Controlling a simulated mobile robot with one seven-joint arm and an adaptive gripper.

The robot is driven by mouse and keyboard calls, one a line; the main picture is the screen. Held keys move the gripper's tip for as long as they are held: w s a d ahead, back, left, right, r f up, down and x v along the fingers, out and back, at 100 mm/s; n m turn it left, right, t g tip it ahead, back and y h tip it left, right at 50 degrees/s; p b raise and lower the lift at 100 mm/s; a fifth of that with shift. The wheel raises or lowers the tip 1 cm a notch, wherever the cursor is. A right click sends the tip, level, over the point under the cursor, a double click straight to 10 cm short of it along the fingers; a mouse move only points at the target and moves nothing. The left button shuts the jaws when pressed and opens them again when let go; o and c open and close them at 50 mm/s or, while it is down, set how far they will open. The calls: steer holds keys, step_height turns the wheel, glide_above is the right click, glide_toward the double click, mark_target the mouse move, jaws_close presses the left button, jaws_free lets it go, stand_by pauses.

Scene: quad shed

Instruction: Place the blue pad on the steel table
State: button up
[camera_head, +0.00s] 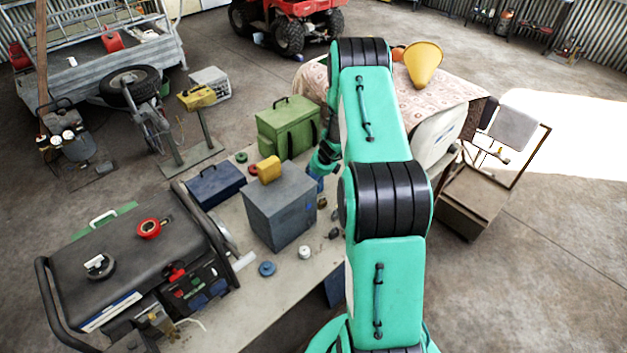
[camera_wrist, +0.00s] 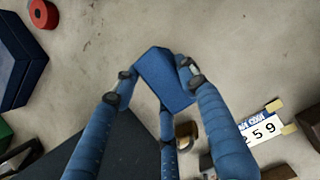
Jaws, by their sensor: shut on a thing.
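The blue pad (camera_wrist: 165,78) is a small flat-faced block in the wrist view. My gripper (camera_wrist: 160,80) has blue fingers shut around it and holds it over a pale, stained surface; the gap below cannot be judged. In the head view my gripper (camera_head: 315,184) is mostly hidden behind my arm, beside the grey box, and the pad cannot be made out. The pale tabletop (camera_head: 285,300), which appears to be the steel table, runs under the boxes; its bare top also shows in the wrist view (camera_wrist: 100,40).
A grey box (camera_head: 280,212) with a yellow block on top stands left of my gripper. A blue toolbox (camera_head: 215,184) and green case (camera_head: 288,128) are near. A number plate (camera_wrist: 262,130) and small parts lie around. Bare table shows at upper middle in the wrist view.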

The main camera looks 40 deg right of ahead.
steer(key=shift+f, duration=0.35)
steer(key=o, duration=0.8)
steer(key=shift+c, duration=0.2)
steer(key=shift+r, duration=0.1)
steer(key=v, duration=1.2)
steer(key=shift+p, duration=0.45)
steer(key=shift+r, duration=0.15)
